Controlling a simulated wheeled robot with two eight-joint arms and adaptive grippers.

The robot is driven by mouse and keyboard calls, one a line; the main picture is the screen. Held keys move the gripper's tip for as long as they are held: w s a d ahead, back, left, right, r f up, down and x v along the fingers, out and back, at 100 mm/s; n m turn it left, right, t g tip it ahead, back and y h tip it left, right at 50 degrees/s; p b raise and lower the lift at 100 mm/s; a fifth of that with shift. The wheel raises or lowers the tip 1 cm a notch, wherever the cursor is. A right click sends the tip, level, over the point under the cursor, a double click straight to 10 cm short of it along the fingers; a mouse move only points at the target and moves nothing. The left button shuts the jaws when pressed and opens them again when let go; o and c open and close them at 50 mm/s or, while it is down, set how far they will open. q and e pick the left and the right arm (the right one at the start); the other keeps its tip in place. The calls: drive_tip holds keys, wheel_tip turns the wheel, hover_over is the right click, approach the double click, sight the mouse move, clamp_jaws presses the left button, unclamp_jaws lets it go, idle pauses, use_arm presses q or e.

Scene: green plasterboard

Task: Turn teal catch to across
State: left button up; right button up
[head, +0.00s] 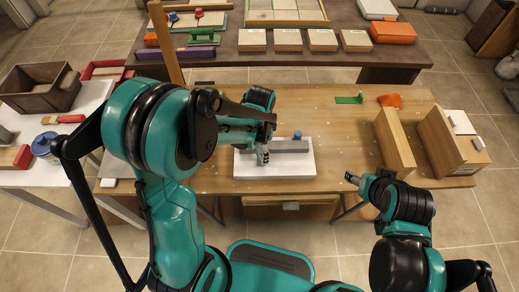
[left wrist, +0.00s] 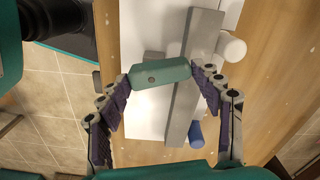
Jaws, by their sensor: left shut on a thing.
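The teal catch (left wrist: 158,74) lies between the two fingers of my left gripper (left wrist: 163,80) in the left wrist view, its long side running from one fingertip to the other. One end lies over the grey bar (left wrist: 187,105), roughly square to it. The bar lies on a white board (head: 275,171) on the wooden table. In the head view my left gripper (head: 262,153) is low over the board beside the bar and hides the catch. My right gripper (head: 353,178) is apart from the board, near the table's front edge; its fingers are too small to judge.
A blue knob (head: 297,135) stands close to the bar, and a white cylinder (left wrist: 231,47) shows beside it in the left wrist view. Wooden panels (head: 394,142) stand on the right of the table. A green piece (head: 349,99) and an orange piece (head: 390,100) lie at the back.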

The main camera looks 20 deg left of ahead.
use_arm(q)
drive_tip(key=shift+d+m, duration=0.15)
drive_tip(key=shift+m, duration=1.65)
drive_tip(key=o, duration=1.2)
drive_tip(key=shift+c, duration=0.2)
wheel_tip(320, 180, up, 12)
